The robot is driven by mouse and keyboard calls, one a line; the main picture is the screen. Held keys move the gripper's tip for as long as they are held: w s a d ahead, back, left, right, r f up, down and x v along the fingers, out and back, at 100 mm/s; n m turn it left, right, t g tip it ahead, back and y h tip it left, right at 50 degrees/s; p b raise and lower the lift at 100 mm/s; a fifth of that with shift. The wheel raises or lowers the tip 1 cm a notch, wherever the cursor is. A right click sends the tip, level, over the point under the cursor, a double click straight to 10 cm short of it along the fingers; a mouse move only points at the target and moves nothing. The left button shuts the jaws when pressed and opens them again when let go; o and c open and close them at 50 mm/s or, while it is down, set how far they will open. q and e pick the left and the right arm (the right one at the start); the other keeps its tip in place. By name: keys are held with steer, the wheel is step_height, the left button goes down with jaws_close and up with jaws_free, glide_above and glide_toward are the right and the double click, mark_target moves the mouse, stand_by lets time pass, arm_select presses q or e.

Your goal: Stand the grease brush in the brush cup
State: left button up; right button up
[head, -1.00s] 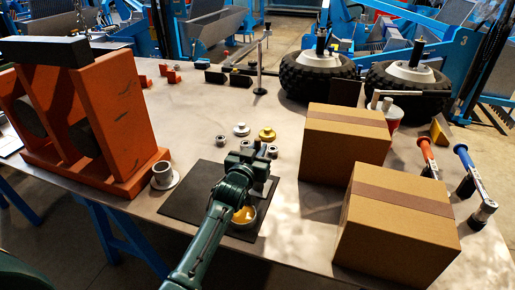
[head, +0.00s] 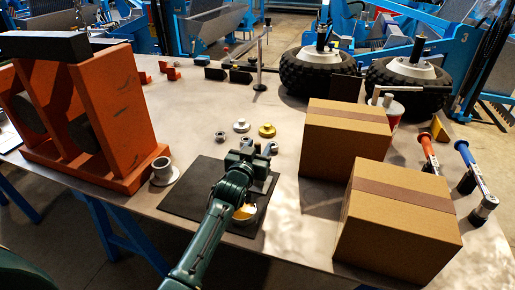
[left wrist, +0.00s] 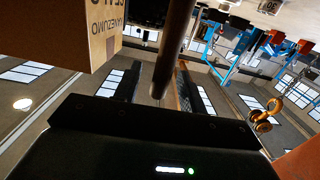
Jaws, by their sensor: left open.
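My left gripper (head: 256,151) is open above the dark mat, just behind a metal bowl (head: 248,220) with yellow grease in it. In the left wrist view a brown rod (left wrist: 176,40), which looks like the grease brush's handle, runs down between the open fingers of the left gripper (left wrist: 158,88). I cannot tell whether it touches them. The brush is not clear in the head view, where my arm covers part of the bowl. A grey cup (head: 162,167), likely the brush cup, stands on a pale round base left of the mat. My right gripper is not in view.
The dark mat (head: 185,200) lies under my arm. An orange press frame (head: 118,110) stands at left. Two cardboard boxes (head: 345,140) (head: 400,220) stand at right. Small metal parts (head: 242,126) lie behind the gripper. Tyres (head: 320,72) stand at the back.

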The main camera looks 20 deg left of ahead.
arm_select(q)
steer(key=s, duration=1.3)
steer(key=shift+a+r, duration=0.25)
steer(key=shift+r, duration=0.05)
steer(key=shift+s, duration=0.1)
